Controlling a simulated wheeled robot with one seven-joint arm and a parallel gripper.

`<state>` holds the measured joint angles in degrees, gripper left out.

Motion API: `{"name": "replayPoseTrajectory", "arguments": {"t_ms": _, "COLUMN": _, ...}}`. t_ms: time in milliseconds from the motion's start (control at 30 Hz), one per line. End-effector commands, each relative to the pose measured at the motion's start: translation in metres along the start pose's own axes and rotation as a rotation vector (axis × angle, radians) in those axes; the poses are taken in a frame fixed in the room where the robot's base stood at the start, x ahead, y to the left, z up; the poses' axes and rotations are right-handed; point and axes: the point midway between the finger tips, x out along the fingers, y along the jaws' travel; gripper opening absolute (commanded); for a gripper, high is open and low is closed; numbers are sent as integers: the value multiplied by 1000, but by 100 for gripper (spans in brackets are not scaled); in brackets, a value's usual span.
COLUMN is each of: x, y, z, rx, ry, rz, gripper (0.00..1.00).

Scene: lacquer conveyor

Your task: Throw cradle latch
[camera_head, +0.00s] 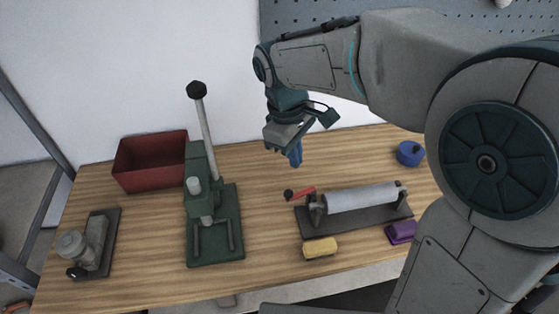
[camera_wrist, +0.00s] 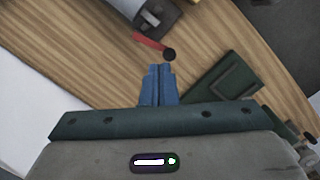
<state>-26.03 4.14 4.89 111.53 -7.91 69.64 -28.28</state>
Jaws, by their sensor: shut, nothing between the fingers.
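The cradle (camera_head: 345,218) is a dark base at the right of the table, bearing a pale grey roller (camera_head: 362,196). Its latch (camera_head: 303,193) is a red lever with a dark ball knob at the roller's left end, pointing left. In the wrist view the red latch lever (camera_wrist: 148,40) and its knob lie just beyond my fingertips. My gripper (camera_head: 296,160) has blue fingers, shut and empty. It hangs above the table, behind the latch in the head view and apart from it. In the wrist view the shut fingers (camera_wrist: 160,70) show at the centre.
A green lever press (camera_head: 230,245) with a tall black-knobbed handle stands left of the cradle. A red bin (camera_head: 122,160) and a grey device (camera_head: 88,250) are further left. A yellow block (camera_head: 320,248), a purple block (camera_head: 402,232) and a blue round item (camera_head: 410,153) lie around the cradle.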

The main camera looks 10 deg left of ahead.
Motion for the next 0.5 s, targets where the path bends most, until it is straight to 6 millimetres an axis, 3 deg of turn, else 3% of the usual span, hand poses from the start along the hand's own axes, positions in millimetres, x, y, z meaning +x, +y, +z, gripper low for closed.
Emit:
{"name": "replayPoseTrajectory", "arguments": {"t_ms": 100, "x": -5, "y": -11, "z": -34, "rx": -155, "ry": -45, "rz": -4, "gripper": 0}}
{"name": "replayPoseTrajectory", "arguments": {"t_ms": 200, "x": -5, "y": -17, "z": -51, "rx": -234, "ry": -68, "rz": -7, "gripper": 0}}
{"name": "replayPoseTrajectory", "arguments": {"t_ms": 367, "x": -1, "y": -21, "z": -59, "rx": -279, "ry": -82, "rz": -9, "gripper": 0}}
{"name": "replayPoseTrajectory", "arguments": {"t_ms": 500, "x": 16, "y": -22, "z": -57, "rx": -280, "ry": -85, "rz": -10, "gripper": 0}}
